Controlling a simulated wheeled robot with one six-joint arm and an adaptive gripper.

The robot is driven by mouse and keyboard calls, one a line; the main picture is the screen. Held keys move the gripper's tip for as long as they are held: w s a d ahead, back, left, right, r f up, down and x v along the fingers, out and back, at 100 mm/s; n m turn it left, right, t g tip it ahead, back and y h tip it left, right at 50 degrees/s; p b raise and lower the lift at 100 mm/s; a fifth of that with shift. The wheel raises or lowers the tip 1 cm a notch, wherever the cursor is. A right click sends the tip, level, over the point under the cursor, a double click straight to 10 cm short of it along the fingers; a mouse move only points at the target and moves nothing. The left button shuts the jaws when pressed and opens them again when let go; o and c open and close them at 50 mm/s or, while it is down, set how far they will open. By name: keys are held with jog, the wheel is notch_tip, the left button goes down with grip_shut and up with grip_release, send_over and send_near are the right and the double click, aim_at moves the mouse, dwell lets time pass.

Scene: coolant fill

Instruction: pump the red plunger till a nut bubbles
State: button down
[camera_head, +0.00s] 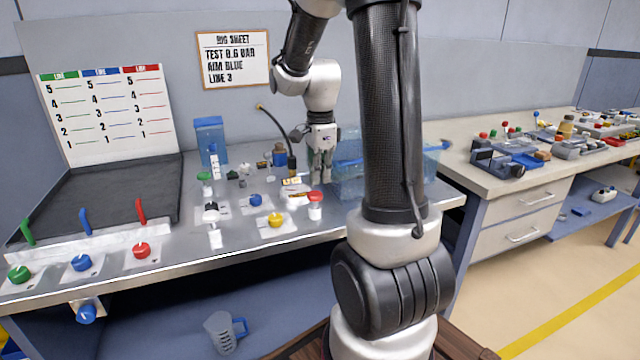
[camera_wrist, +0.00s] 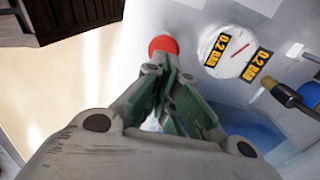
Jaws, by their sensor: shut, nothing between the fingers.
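The red plunger cap (camera_head: 315,197) sits on a short white body near the bench's front edge. In the wrist view the red cap (camera_wrist: 163,44) lies just beyond my fingertips. My gripper (camera_head: 321,176) points down behind the plunger in the head view. Its green-padded fingers (camera_wrist: 168,72) are shut and empty; I cannot tell whether they touch the cap. A round white gauge (camera_wrist: 236,52) with a red needle and 0.2 BAR labels is beside the cap. A clear blue water tank (camera_head: 349,185) stands to the right, partly hidden by my arm. No nut or bubbles can be made out.
The sheet (camera_head: 233,59) reads test 0.6 bar, aim blue, line 3. A yellow knob (camera_head: 275,220) and a blue knob (camera_head: 255,200) lie left of the plunger. A black hose (camera_head: 275,127) arches behind. Green, blue and red levers (camera_head: 141,210) stand at the left.

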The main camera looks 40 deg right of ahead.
aim_at(320, 193)
jog(key=shift+f, duration=1.35)
jog(key=shift+f, duration=0.1)
jog(key=shift+f, duration=1.35)
jog(key=shift+r, duration=0.1)
jog(key=shift+d+r, duration=0.1)
jog(key=shift+r, duration=0.15)
notch_tip(320, 193, up, 14)
jog(key=shift+f, duration=0.25)
